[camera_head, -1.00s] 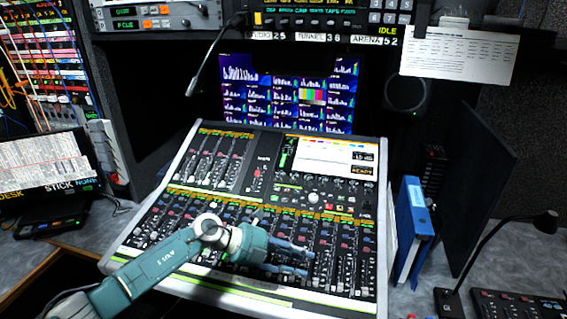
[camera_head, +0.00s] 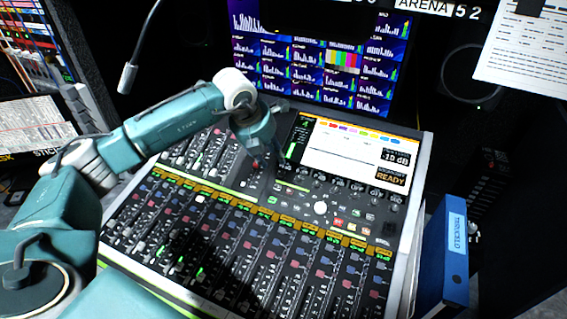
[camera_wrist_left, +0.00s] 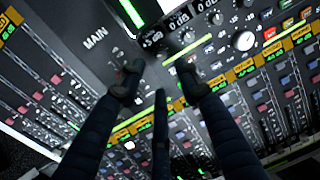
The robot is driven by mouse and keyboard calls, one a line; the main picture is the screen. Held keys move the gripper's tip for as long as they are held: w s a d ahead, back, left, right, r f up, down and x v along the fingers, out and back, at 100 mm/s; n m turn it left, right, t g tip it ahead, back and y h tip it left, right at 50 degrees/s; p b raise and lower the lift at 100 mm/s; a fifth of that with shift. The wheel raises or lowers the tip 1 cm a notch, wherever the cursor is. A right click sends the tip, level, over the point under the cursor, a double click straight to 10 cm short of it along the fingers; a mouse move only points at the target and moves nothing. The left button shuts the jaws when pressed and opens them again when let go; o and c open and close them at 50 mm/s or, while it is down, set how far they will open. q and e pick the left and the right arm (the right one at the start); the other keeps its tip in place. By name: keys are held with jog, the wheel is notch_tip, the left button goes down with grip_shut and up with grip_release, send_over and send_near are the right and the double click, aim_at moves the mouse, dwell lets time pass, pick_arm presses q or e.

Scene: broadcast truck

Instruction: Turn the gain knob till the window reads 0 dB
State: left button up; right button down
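The mixing console (camera_head: 415,205) fills the middle of the head view. Its upper-right window (camera_head: 396,157) reads -10 dB, with READY below. My left gripper (camera_head: 256,163) is over the upper middle of the console, left of the bright screen, pointing down. In the left wrist view its dark fingers (camera_wrist_left: 158,75) stand apart with nothing between them. Which knob is the gain knob I cannot tell. My right gripper is not in view.
A gooseneck microphone (camera_head: 128,75) hangs at upper left. A monitor wall (camera_head: 300,75) stands behind the console. A blue binder (camera_head: 443,260) stands at the console's right side. Rows of faders and small knobs cover the console's front.

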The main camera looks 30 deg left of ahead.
aim_at(280, 173)
pick_arm(q)
jog(key=p+x, duration=0.2)
jog(key=x, duration=0.6)
jog(key=shift+d+f, duration=0.1)
jog(key=shift+f, duration=0.5)
grip_shut()
